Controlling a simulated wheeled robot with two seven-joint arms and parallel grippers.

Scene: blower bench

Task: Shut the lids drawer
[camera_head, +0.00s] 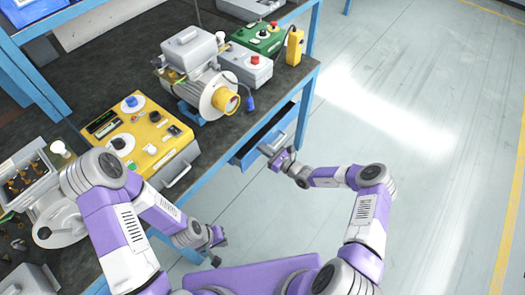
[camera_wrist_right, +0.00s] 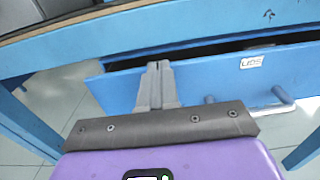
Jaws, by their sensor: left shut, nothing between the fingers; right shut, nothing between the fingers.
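The lids drawer (camera_head: 247,157) is a blue drawer under the bench edge in the head view. It stands partly open; the wrist view shows a dark gap between its front (camera_wrist_right: 205,85) and the bench rail. A label (camera_wrist_right: 252,61) and a grey bar handle (camera_wrist_right: 272,108) are on the front. My right gripper (camera_head: 271,155) is shut and empty at the drawer front; its fingertips (camera_wrist_right: 158,68) overlap the front left of the handle in the wrist view. I cannot tell whether they touch. My left gripper (camera_head: 217,248) is shut and empty, low in front of the bench.
The bench (camera_head: 95,85) has a dark top and blue legs. A blower motor (camera_head: 212,92), a yellow control box (camera_head: 150,130), a grey switch box (camera_head: 246,68) and a green box (camera_head: 262,38) stand on it. Open floor (camera_head: 420,110) lies to the right.

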